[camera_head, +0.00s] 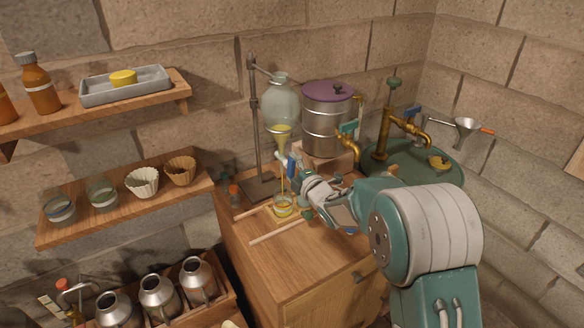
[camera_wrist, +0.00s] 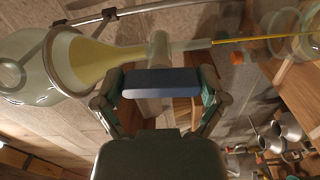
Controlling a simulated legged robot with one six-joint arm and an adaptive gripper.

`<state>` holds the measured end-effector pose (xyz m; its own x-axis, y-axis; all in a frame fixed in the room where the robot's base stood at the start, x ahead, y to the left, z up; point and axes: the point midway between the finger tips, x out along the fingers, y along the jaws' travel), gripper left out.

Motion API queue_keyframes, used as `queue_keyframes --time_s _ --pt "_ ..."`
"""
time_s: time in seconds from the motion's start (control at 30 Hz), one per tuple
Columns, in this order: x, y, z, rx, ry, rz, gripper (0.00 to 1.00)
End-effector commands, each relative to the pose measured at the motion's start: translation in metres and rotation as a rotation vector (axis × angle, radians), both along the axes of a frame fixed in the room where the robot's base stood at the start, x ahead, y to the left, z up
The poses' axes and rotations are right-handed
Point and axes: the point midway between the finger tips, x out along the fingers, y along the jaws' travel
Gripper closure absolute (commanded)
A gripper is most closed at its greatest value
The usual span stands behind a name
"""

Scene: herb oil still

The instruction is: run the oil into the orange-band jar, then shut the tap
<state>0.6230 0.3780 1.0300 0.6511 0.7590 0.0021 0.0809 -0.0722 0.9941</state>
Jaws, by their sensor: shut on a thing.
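A glass separating funnel (camera_head: 281,100) hangs on a stand with yellow oil in its lower part. It also shows in the wrist view (camera_wrist: 95,62), lying sideways in that picture. A thin yellow stream (camera_head: 282,184) runs from its stem into a small glass jar (camera_head: 283,208) on the wooden cabinet. The jar holds some yellow; its band colour is hard to tell. The tap has a blue handle (camera_head: 291,166). My gripper (camera_wrist: 160,84) is shut on this blue handle, which shows between its fingers in the wrist view. The tap is open, as oil is flowing.
A metal pot with a purple lid (camera_head: 328,118) stands behind the tap. Brass taps (camera_head: 407,128) rise at a green drum (camera_head: 400,160) on the right. Pale wooden strips (camera_head: 282,229) lie near the jar. The cabinet's front top is clear.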

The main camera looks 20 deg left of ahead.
Motion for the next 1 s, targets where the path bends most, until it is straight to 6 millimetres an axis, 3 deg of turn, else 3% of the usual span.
queue_keyframes --time_s 0.23,0.27,0.67,1.0 --pt "-0.005 0.004 -0.007 -0.010 0.010 0.013 0.56" --pt "-0.005 0.004 -0.007 -0.011 0.010 0.013 0.00" --pt "-0.005 -0.003 -0.006 -0.008 0.012 0.005 0.00" --pt "-0.043 -0.048 -0.004 -0.005 0.009 0.004 0.00"
